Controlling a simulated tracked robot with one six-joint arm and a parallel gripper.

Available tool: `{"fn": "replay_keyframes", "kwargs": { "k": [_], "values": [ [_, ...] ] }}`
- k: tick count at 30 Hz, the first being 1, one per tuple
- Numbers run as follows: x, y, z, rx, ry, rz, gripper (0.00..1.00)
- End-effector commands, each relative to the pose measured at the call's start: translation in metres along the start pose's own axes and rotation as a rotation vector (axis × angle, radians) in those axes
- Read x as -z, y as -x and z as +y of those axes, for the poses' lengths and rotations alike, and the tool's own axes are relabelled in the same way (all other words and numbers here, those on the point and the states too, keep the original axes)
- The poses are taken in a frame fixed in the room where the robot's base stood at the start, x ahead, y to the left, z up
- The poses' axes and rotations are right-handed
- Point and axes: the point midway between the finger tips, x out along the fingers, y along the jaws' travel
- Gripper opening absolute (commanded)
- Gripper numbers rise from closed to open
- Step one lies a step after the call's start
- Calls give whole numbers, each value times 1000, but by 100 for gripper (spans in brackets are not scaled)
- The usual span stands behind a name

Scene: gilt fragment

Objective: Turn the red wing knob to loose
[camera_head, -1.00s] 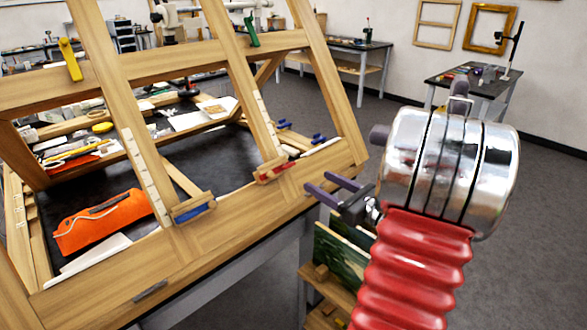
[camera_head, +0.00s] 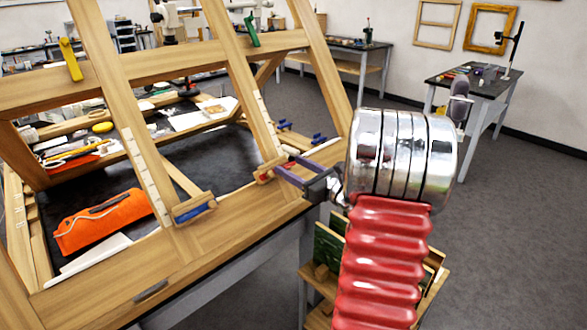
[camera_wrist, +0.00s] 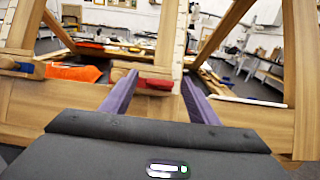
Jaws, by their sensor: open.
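The red wing knob (camera_head: 266,175) sits on a small wooden block at the easel's lower ledge, on the right upright. In the head view it is partly hidden beside my fingers. In the wrist view the red knob (camera_wrist: 155,84) lies between the two purple fingers, just left of the middle. My gripper (camera_head: 281,164) is open, with its fingertips close to the knob. Its fingers (camera_wrist: 158,77) stand one on each side of the knob in the wrist view. I cannot tell whether they touch it.
The wooden easel (camera_head: 110,265) fills the left. A blue knob (camera_head: 193,212) sits on the left upright's block, with a yellow knob (camera_head: 70,59) and a green knob (camera_head: 251,29) higher up. An orange pouch (camera_head: 100,220) lies behind the ledge. Floor at right is clear.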

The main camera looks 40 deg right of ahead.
Motion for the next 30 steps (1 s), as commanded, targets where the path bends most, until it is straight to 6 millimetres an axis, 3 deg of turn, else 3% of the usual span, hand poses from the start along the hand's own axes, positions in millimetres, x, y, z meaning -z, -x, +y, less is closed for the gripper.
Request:
{"fn": "replay_keyframes", "kwargs": {
  "k": [6, 23, 30],
  "values": [
    [0, 0, 0, 0, 0, 0, 54],
    [0, 1, 0, 1, 0, 0, 15],
    [0, 1, 0, -7, 9, 1, 14]
  ]
}}
